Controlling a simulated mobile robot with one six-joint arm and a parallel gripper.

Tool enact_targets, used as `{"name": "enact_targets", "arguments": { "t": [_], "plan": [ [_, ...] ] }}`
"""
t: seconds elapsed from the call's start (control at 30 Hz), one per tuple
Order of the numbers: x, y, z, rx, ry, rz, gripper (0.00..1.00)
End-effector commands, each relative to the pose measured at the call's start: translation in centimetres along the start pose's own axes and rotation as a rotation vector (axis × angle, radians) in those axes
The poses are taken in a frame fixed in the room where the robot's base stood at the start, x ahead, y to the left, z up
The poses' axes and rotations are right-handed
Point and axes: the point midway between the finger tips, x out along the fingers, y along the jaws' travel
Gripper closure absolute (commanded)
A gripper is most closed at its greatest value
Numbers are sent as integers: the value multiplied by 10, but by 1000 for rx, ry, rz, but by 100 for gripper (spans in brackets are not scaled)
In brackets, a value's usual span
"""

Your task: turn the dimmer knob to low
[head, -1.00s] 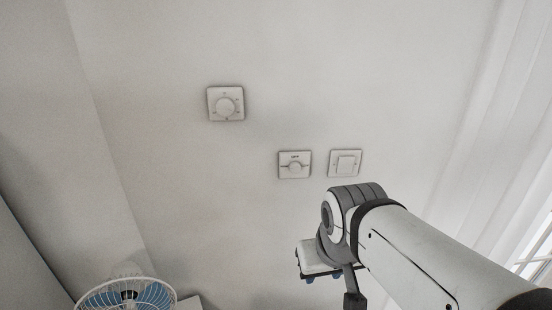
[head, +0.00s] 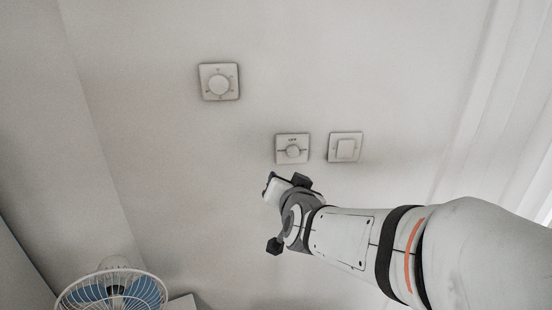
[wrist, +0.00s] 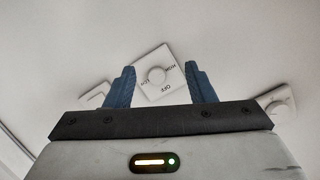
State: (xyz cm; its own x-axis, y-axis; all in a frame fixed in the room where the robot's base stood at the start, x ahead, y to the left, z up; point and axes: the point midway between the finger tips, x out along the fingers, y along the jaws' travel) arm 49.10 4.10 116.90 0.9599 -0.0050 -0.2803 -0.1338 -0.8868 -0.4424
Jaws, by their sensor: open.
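The dimmer knob (head: 292,151) is a small round pale knob on a white square plate (head: 283,139), the middle one of three wall plates in the head view. In the wrist view the knob (wrist: 156,75) shows between my fingers, on a tilted plate with "OFF" and other lettering. Its pointer setting is too small to read. My gripper (head: 285,187) is below the plate in the head view, its fingers largely hidden by its own body. In the wrist view its two blue fingers (wrist: 160,76) are open and empty, framing the knob with no visible contact.
A larger round dial (head: 219,85) is on the wall up and left of the dimmer. A rocker switch (head: 346,148) is close to its right. A fan (head: 112,293) stands at lower left, and a pale curtain (head: 480,120) hangs at right. The wall between is bare.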

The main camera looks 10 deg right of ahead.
Motion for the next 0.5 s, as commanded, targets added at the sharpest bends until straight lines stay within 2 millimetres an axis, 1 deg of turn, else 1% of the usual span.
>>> {"name": "enact_targets", "arguments": {
  "t": [0.03,0.2,0.37,0.5],
  "plan": [
    [8,3,2,29,64,-5,50],
    [15,6,-15,102,246,-11,50],
    [16,8,-23,128,318,-10,50],
    [26,8,-29,131,326,-7,50]
  ]
}}
